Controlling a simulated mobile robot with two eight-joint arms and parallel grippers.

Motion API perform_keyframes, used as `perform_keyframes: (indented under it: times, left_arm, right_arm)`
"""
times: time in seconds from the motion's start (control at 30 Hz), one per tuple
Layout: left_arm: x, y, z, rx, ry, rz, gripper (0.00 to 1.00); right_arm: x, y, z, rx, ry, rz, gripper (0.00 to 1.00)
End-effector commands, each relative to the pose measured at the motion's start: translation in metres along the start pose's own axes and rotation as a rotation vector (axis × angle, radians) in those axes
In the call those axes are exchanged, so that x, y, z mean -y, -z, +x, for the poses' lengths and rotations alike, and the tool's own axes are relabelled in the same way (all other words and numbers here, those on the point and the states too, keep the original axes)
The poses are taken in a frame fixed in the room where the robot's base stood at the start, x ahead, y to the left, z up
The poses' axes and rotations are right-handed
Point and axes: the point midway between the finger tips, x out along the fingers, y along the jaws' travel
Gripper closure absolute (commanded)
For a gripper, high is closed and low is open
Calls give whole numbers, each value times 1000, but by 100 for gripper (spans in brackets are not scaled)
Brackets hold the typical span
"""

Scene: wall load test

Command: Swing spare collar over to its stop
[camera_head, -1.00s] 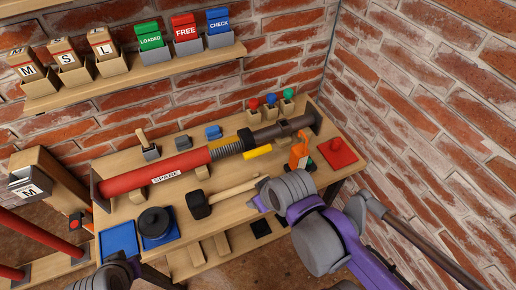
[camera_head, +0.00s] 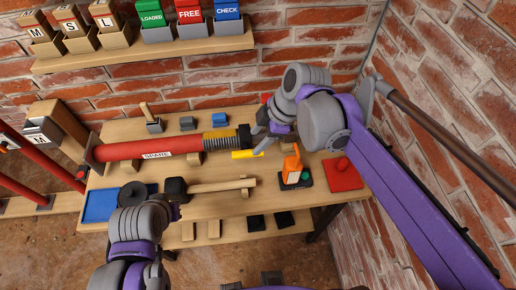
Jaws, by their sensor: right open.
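The spare (camera_head: 130,151) is a red tube with a "SPARE" label, lying along the bench. Toward its right end are a coiled spring section (camera_head: 218,142) and a dark collar (camera_head: 243,138) with a yellow lever (camera_head: 246,154) pointing right. My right gripper (camera_head: 262,139) is open, just right of the collar and above the lever's tip; I cannot tell whether it touches. My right arm hides the tube's far right end; I cannot make out the stop. My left gripper (camera_head: 176,208) is low at the bench front, near a black-headed mallet (camera_head: 215,186); its jaws are unclear.
An orange tool (camera_head: 292,164) on a dark base and a red pad (camera_head: 342,174) stand right of the lever. A blue tray (camera_head: 100,205) lies at the left front. A shelf (camera_head: 150,56) with card boxes hangs above. A brick wall closes the right side.

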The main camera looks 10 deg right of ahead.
Motion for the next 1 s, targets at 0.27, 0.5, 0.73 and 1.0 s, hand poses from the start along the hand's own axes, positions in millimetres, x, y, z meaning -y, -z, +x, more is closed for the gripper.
perform_keyframes:
  times: [0.27, 0.5, 0.73, 1.0]
  left_arm:
    - [0, -2, 1, 2, 0, 0, 100]
    - [0, -7, 5, 7, 0, 0, 100]
    - [0, -10, 7, 10, 0, 0, 100]
    - [0, -11, 8, 11, 0, 0, 100]
  right_arm:
    - [-3, 4, 18, -9, 10, -40, 39]
    - [-2, 4, 64, -10, 11, -40, 39]
    - [-2, 4, 98, -9, 10, -38, 39]
    - [-2, 4, 109, -8, 9, -38, 39]
